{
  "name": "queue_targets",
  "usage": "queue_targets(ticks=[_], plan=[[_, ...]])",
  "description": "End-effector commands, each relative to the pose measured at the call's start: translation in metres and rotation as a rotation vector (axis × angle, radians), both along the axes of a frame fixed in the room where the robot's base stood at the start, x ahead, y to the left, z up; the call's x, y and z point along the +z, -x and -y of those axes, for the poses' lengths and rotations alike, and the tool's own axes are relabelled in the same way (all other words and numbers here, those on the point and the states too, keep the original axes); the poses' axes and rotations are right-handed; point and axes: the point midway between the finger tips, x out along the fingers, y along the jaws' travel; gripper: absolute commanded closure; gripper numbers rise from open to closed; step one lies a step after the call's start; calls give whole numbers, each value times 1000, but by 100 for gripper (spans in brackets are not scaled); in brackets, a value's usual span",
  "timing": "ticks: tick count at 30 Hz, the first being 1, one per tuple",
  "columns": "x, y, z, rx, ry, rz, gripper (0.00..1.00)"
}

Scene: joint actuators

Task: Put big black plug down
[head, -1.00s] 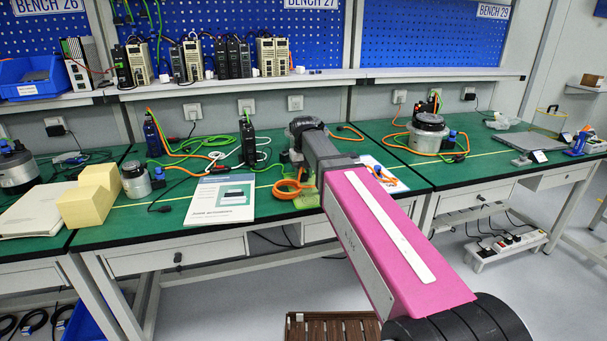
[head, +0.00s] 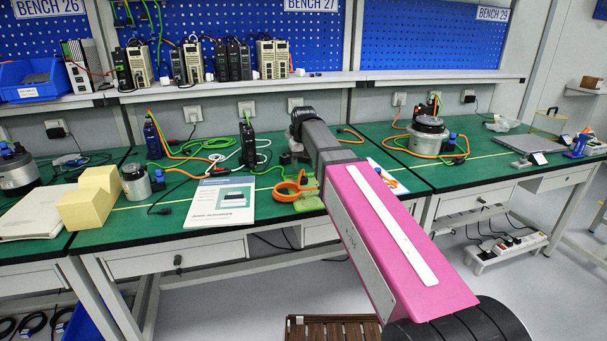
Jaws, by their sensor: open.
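A small black block that looks like the big black plug (head: 284,158) is on the green bench top, just left of the end of my arm. It is small and partly crowded by my gripper, so its exact pose is unclear. My gripper (head: 298,158) is at the far end of my pink and grey arm, over the middle bench. It is open, and its fingers are mostly hidden by the arm. I cannot tell whether they touch the plug.
An orange cable coil (head: 288,190) and a green base (head: 308,200) lie near my gripper. A booklet (head: 222,202) and a yellow block (head: 90,197) lie left. A motor (head: 430,132) stands right.

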Motion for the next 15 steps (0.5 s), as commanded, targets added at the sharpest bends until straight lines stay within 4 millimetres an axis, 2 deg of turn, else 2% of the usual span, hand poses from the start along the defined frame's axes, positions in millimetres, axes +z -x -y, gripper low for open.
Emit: queue_targets(ticks=[1,9,15], plan=[[10,-1,0,0,-1,2,42],[52,-1,0,0,0,1,42],[69,0,0,0,0,0,42]])
